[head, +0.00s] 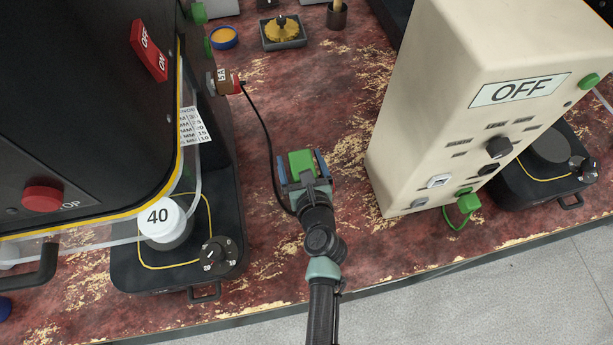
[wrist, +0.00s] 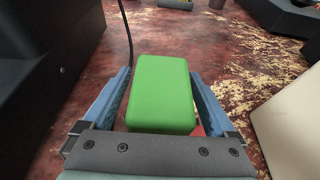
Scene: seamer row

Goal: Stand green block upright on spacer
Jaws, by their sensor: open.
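The green block (head: 301,161) is between the two blue fingers of my gripper (head: 300,157) in the head view. In the wrist view the green block (wrist: 161,92) shows its broad face, with a finger on each side. My gripper is open around it, with narrow gaps beside the block. I cannot tell whether the block rests on the table. A white round piece marked 40 (head: 160,218), perhaps the spacer, sits on the black base at the left, apart from my gripper. The block's underside is hidden.
A black machine (head: 80,120) with a clear guard stands at the left. A cream box marked OFF (head: 470,110) stands at the right. A black cable (head: 268,145) runs along the worn red table (head: 330,80) just left of my gripper.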

